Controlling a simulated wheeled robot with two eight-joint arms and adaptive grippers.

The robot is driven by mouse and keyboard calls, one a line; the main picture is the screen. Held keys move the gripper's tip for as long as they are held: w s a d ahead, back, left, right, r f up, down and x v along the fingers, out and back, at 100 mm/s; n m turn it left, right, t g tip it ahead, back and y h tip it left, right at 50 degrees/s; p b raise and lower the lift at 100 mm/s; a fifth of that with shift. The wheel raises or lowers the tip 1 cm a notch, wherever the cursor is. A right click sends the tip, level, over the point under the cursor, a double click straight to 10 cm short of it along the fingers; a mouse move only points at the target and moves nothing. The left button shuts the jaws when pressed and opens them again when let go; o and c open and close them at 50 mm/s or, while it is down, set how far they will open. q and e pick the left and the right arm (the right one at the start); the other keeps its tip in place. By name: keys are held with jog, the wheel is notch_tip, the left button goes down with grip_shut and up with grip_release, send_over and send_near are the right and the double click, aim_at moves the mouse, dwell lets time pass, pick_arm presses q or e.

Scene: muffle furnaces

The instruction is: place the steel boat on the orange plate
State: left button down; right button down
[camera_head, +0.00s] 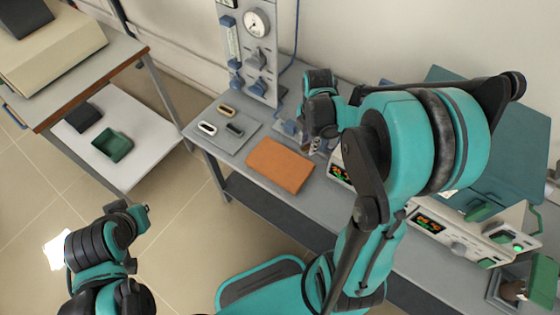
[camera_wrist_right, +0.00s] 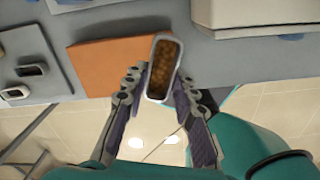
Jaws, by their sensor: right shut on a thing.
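My right gripper (camera_head: 310,140) is beside the right far corner of the orange plate (camera_head: 280,164), largely hidden by its own arm in the head view. In the right wrist view its fingers (camera_wrist_right: 161,84) are shut on a grey, metal-rimmed boat with brown grainy contents, which I take as the steel boat (camera_wrist_right: 163,68). The boat overlaps the right edge of the orange plate (camera_wrist_right: 105,62) in that view; its height above the bench is unclear. The plate's visible top is bare. My left gripper (camera_head: 128,212) is low at left, away from the bench; its fingers are unclear.
A grey mat (camera_head: 245,143) left of the plate holds a tan boat (camera_head: 227,111), a white-rimmed boat (camera_head: 208,128) and a dark boat (camera_head: 234,129). A gas panel (camera_head: 257,65) stands behind. Furnace control boxes (camera_head: 430,224) are at right. A side table holds a green tray (camera_head: 112,146).

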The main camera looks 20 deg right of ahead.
jog(key=n, duration=0.1)
jog(key=d+n, duration=0.1)
jog(key=s+n, duration=0.1)
jog(key=shift+s+d+r+n, duration=0.1)
jog(key=shift+d+r+n, duration=0.15)
jog(key=shift+d+n, duration=0.1)
jog(key=shift+a+f, duration=0.2)
jog(key=b, duration=0.4)
send_over(279, 163)
notch_tip(279, 163, down, 7)
jog(key=shift+a+r, duration=0.1)
jog(key=shift+f+b, duration=1.1)
jog(key=shift+f, duration=0.75)
jog(key=shift+f, duration=0.2)
jog(key=c, duration=1.3)
grip_release()
jog(key=shift+o, duration=0.4)
jog(key=shift+r, duration=0.1)
